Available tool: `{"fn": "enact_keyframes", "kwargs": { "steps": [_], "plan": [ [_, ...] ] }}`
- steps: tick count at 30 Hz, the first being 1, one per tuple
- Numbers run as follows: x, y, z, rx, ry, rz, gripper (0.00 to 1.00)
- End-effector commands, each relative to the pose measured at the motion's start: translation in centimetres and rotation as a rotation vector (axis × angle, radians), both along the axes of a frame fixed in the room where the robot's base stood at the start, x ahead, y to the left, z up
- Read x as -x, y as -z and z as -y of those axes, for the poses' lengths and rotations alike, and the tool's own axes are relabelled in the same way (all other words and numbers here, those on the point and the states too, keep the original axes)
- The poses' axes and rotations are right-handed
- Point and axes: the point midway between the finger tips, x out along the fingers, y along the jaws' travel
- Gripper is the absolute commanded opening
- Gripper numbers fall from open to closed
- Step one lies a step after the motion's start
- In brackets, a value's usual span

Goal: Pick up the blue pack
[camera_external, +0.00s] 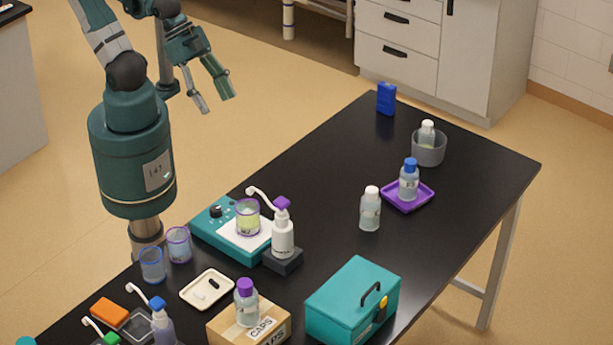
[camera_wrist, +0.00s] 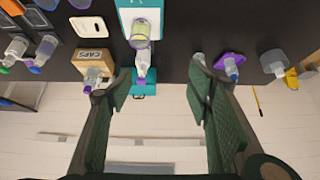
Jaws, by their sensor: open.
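The blue pack (camera_external: 386,98) stands upright at the far end of the black table in the external view. I cannot make it out in the wrist view. My gripper (camera_external: 217,100) is raised near my arm's column, well to the left of the blue pack and apart from it. Its two green fingers are spread with nothing between them.
A grey cup (camera_external: 429,152) holding a white-capped bottle stands near the blue pack. A purple tray (camera_external: 420,199) holds a blue-capped bottle. A white-capped bottle (camera_external: 370,210) stands alone. A teal box (camera_external: 350,300), carton and scale crowd the near end. The table's far left is clear.

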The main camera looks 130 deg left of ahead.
Motion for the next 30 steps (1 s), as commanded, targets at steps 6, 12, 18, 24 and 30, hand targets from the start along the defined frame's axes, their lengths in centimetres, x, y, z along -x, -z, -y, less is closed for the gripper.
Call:
{"fn": "enact_keyframes", "kwargs": {
  "steps": [6,12,18,24,30],
  "plan": [
    [0.0,0.0,0.0,0.000,0.000,0.000,0.52],
    [0.0,0.0,0.0,0.000,0.000,0.000,0.57],
    [0.0,-0.1,0.0,0.000,0.000,0.000,0.57],
    [0.0,-1.1,0.0,0.000,0.000,0.000,0.57],
    [0.0,-3.2,0.0,0.000,0.000,0.000,0.57]
  ]
}}
